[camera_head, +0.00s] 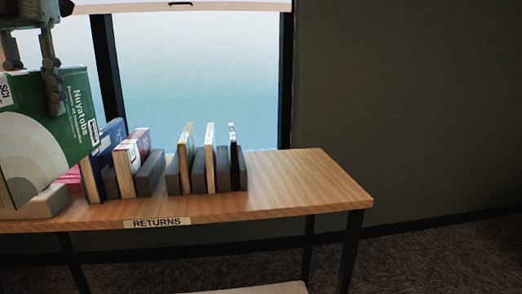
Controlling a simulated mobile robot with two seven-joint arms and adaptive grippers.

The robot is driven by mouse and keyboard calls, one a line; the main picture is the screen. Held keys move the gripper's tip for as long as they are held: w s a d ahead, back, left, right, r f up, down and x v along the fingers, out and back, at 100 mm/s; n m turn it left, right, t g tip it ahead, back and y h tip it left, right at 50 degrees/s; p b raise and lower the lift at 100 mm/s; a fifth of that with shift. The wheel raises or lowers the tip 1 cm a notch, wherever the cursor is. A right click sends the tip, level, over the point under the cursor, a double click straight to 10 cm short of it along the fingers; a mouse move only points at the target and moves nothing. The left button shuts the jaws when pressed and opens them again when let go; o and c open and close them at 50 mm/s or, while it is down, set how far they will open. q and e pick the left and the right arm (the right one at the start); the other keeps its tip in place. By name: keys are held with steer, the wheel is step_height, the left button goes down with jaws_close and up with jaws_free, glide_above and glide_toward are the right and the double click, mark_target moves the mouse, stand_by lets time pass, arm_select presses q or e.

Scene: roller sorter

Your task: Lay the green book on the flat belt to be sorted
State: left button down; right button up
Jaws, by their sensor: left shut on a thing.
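The green book (68,128) is at the left of the head view, with a white label and a pale rounded pattern on its cover. My left gripper (50,95) comes down from above and is shut on the book's upper part. The book is held upright, slightly tilted, in front of the left end of the returns table. It hides part of the table and of the things behind it. The flat belt is not in view. My right gripper is not in view.
The wooden table (300,185) bears a "RETURNS" label (157,223). Several books stand between grey supports, including a blue book (110,140), a red and white book (131,152) and a yellow book (187,145). The table's right end is bare. A window (200,70) is behind.

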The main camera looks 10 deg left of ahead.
arm_select(q)
steer(key=s+a+f+m, duration=0.5)
steer(key=a+f, duration=0.6)
step_height(320, 180, down, 16)
steer(key=s+m+b, duration=0.1)
steer(key=m, duration=0.7)
steer(key=w+d+f+m+b, duration=0.1)
steer(key=w+d+f+m, duration=0.2)
steer(key=d+f+m, duration=0.35)
steer(key=w+d+f+m, duration=0.3)
steer(key=d+f+m, duration=0.2)
steer(key=d+m, duration=0.15)
steer(key=w+d+m, duration=0.2)
steer(key=d+m, duration=0.4)
steer(key=d, duration=0.3)
steer(key=w+d+m+b, duration=0.1)
steer(key=w+d+m, duration=0.2)
steer(key=d+m, duration=0.4)
steer(key=d+f, duration=0.1)
steer(key=d, duration=0.2)
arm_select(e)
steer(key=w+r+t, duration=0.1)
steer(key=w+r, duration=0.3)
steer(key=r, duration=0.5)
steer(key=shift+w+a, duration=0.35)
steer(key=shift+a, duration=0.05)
